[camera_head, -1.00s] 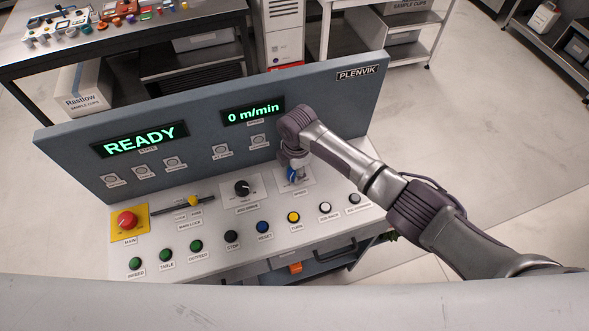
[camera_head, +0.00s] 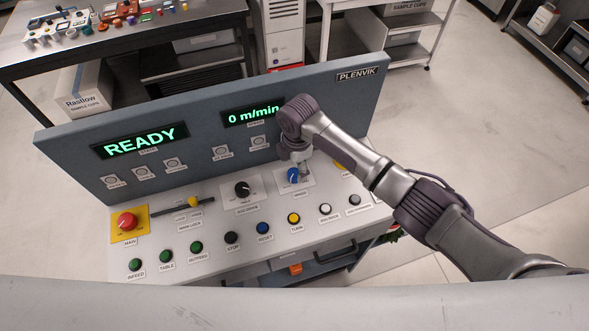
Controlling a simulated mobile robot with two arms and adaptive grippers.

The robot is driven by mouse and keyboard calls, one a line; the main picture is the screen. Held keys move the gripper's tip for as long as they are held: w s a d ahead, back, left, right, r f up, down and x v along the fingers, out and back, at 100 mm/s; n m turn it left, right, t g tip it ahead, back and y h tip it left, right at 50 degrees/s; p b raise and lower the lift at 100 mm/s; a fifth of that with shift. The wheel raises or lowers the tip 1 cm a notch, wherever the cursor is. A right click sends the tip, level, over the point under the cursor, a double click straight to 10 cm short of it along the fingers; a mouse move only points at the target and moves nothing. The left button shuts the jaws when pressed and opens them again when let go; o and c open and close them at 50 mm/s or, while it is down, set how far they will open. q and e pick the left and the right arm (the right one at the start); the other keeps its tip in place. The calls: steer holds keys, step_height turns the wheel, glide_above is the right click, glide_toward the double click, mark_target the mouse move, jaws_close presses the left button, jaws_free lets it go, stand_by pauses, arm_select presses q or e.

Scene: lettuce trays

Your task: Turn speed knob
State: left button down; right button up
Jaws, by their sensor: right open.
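The speed knob (camera_head: 293,175) is blue and sits on a white plate at the right of the console's sloped panel. My right gripper (camera_head: 303,172) is open and hangs just above and beside the knob, partly covering it. I cannot tell whether its fingers touch the knob. The speed display (camera_head: 252,114) reads 0 m/min, its right end partly hidden by my right arm. The state display (camera_head: 140,141) reads READY. My left gripper is not in view.
A black knob (camera_head: 243,189) is left of the blue one. A yellow-handled slider (camera_head: 193,201) and red main button (camera_head: 127,221) lie further left. Coloured push buttons, including a yellow one (camera_head: 294,218), line the front. The upright console panel (camera_head: 200,130) stands behind.

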mark_target(296, 176)
step_height(296, 176, up, 8)
steer(key=shift+s+d+r, duration=0.15)
steer(key=shift+s+r, duration=0.05)
steer(key=shift+s, duration=0.05)
stand_by(0.5)
